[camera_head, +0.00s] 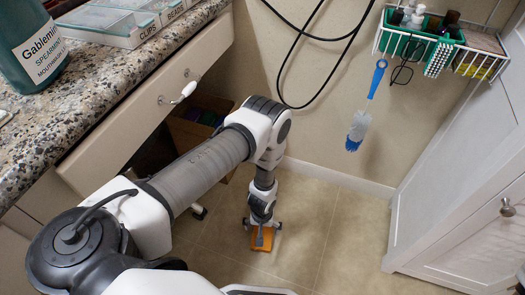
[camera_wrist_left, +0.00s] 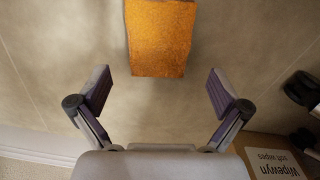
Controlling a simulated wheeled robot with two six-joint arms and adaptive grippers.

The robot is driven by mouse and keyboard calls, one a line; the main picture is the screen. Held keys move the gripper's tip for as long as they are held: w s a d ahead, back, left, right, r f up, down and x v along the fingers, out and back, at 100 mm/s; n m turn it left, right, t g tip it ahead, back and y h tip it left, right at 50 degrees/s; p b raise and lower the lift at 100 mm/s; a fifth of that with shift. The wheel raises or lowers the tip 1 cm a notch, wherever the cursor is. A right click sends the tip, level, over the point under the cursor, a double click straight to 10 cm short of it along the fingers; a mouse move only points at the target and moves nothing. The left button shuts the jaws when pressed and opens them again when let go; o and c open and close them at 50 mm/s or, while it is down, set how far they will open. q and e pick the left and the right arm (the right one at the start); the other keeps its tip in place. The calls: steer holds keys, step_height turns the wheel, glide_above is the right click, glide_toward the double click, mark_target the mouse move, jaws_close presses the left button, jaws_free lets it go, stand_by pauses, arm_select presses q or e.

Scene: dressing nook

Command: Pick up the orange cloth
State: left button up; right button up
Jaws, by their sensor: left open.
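The orange cloth (camera_head: 269,241) lies on the tiled floor, partly hidden by my left gripper in the head view. In the left wrist view the cloth (camera_wrist_left: 160,38) is a rough-textured, roughly rectangular orange piece at the top centre, cut off by the top edge. My left gripper (camera_head: 262,226) points down over the cloth. In the wrist view its two fingers (camera_wrist_left: 158,90) are spread wide and empty, and the cloth appears beyond the fingertips, between their lines. My right gripper is not in view.
A granite counter (camera_head: 107,82) with an open drawer overhangs on the left. A cardboard box (camera_head: 190,131) stands under it. A white cabinet (camera_head: 465,190) stands at right. A wire rack (camera_head: 447,45), hanging blue-handled brush (camera_head: 376,80) and black cable are on the wall. Floor right of the cloth is clear.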

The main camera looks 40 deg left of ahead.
mark_target(267, 232)
arm_select(q)
steer(key=f+b, duration=0.2)
steer(key=f, duration=0.1)
steer(key=f+b, duration=0.1)
steer(key=f, duration=0.1)
steer(key=shift+s+d+f, duration=0.25)
steer(key=shift+s, duration=0.1)
steer(key=shift+r, duration=0.1)
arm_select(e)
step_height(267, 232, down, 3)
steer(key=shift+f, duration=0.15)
arm_select(q)
steer(key=c, duration=0.9)
